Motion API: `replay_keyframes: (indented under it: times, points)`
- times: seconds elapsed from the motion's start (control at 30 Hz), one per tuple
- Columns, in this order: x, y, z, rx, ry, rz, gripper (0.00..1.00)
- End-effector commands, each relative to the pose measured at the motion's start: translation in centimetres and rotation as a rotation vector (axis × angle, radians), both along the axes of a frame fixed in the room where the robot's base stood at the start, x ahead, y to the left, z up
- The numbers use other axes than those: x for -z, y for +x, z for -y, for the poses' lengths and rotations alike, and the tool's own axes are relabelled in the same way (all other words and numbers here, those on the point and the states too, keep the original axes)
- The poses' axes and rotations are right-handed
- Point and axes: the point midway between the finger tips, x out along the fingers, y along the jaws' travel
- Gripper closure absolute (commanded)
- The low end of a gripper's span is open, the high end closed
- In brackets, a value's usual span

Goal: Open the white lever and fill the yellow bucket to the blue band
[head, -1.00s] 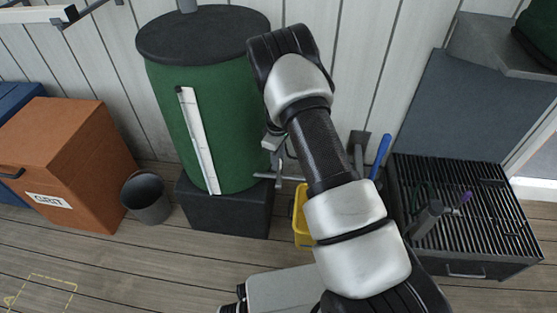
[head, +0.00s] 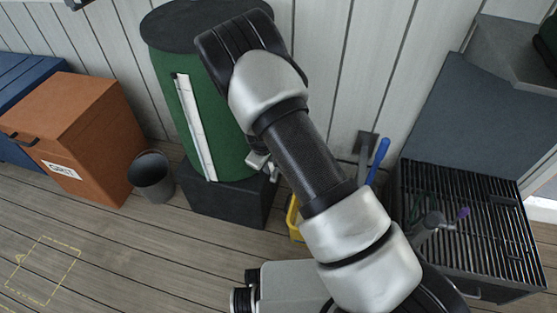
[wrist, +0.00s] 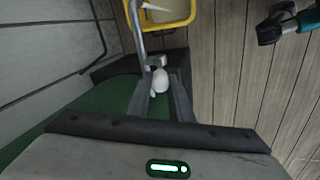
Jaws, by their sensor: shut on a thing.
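In the wrist view my gripper (wrist: 162,95) is shut on the white lever (wrist: 160,78), whose rounded end shows between the fingers. A grey metal pipe (wrist: 138,32) runs from beside the lever up to the yellow bucket (wrist: 180,20). Only part of the bucket shows there, with a pale streak over its inside; I cannot tell its water level. In the head view a sliver of the bucket (head: 293,218) shows beside my arm, which hides most of it. The blue band is not visible. The green barrel (head: 225,130) stands on a black base, with a white gauge strip on its front.
A dark grey pail (head: 152,180) and an orange grit box (head: 75,135) stand left of the barrel. A black slatted rack (head: 470,220) holding tools is at the right. A blue-handled tool (head: 378,160) leans by the wall.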

Motion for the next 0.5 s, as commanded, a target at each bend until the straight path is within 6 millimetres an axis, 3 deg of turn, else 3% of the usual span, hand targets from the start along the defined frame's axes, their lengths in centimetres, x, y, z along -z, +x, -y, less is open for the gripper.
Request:
replay_keyframes:
  times: [0.5]
  points:
    - [1.1, -2.3, -1.3, -0.001, -0.056, 0.161, 1.0]
